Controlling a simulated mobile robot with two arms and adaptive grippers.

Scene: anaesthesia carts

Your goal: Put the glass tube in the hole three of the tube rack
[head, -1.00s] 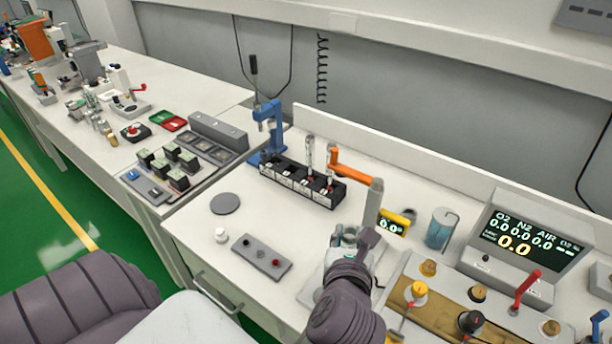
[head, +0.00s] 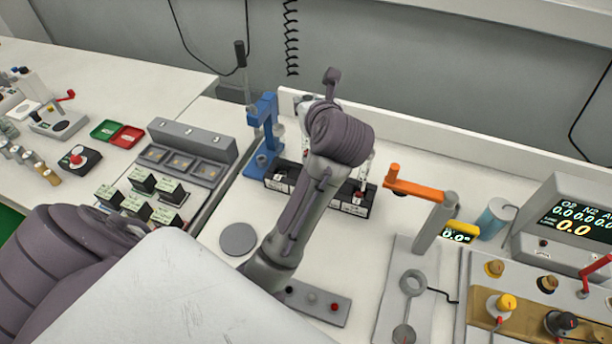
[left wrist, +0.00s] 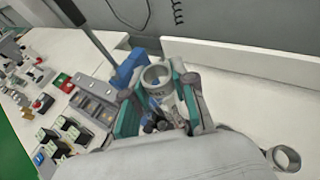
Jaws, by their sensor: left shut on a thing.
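The black tube rack (head: 282,185) with white labels stands on the bench, its middle hidden behind my left arm. A glass tube stands at its right end (head: 366,166). My left gripper (head: 314,106) is above the back of the rack in the head view, mostly hidden by my own wrist. In the left wrist view its teal fingers (left wrist: 158,108) are shut on a clear glass tube (left wrist: 156,76), whose round open top faces the camera. The tube's lower end and hole three are hidden. My right gripper is not in view.
A blue press (head: 264,125) with an upright lever stands at the rack's left end. An orange-armed post (head: 430,222) stands to its right. A grey round pad (head: 238,239) and a button box (head: 318,302) lie in front. A ring-holder plate (head: 425,310) is at front right.

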